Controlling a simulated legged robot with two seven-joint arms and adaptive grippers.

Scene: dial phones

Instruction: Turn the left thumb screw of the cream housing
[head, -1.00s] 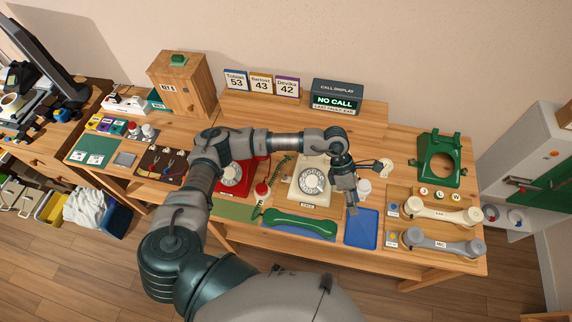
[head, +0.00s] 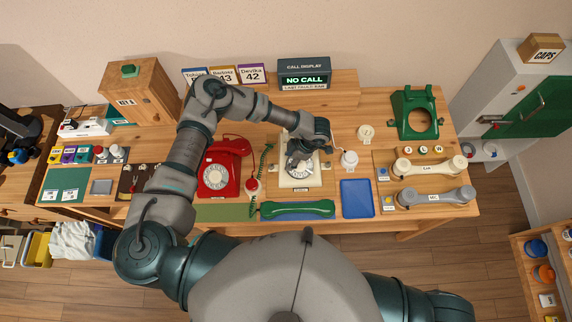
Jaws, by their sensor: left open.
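The cream housing (head: 287,180) is a cream dial phone body in the middle of the workbench. Its round dial shows partly under my left gripper. My left gripper (head: 297,164) comes down from above over the housing's dial area. It is open, and I see nothing held in it. Whether its fingers touch the housing cannot be told. My right gripper is not in view; only part of my right arm shows at the bottom right.
A red phone (head: 222,168) stands left of the housing. A green handset (head: 298,210) lies in front. A green housing (head: 417,112) and two more handsets (head: 430,167) lie farther right.

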